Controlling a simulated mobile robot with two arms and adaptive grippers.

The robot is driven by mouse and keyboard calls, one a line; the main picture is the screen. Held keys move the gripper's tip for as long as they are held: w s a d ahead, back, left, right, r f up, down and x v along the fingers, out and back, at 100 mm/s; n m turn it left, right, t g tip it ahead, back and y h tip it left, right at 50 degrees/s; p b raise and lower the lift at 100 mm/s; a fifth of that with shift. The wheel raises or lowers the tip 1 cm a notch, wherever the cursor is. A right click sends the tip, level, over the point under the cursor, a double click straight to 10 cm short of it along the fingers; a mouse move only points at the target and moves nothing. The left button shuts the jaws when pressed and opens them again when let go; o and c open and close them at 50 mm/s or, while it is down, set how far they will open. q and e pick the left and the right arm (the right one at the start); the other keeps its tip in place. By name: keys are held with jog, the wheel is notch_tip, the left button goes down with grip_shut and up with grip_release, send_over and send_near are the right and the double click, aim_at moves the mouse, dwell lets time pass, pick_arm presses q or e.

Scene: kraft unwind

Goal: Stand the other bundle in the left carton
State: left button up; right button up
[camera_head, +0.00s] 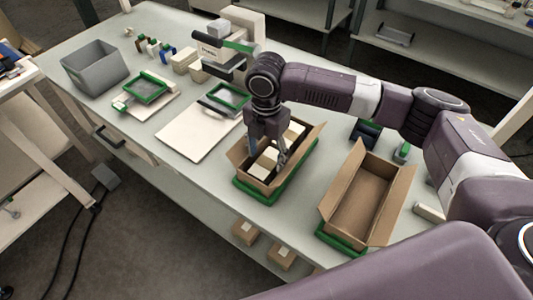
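The left carton (312,140) is an open brown box on a green base, in the middle of the table. Cream bundles show inside it, one near the front (265,161) and one toward the back right (294,130). My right gripper (267,160) points down into this carton with its fingers apart, around or just above the front bundle. I cannot tell whether the fingers grip it. The gripper hides part of the carton's inside. The right carton (362,203) is open and looks empty, on its own green base. My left gripper is out of view.
A white board (200,135), a green-framed tray (150,90) and a grey bin (95,68) stand to the left. Pale blocks (184,60) and a white machine (222,45) are at the back. My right arm spans the right side above the table.

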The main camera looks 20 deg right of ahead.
aim_at(266, 162)
notch_tip(266, 162, up, 13)
jog(key=b, duration=0.3)
dwell(0.4)
dwell(0.4)
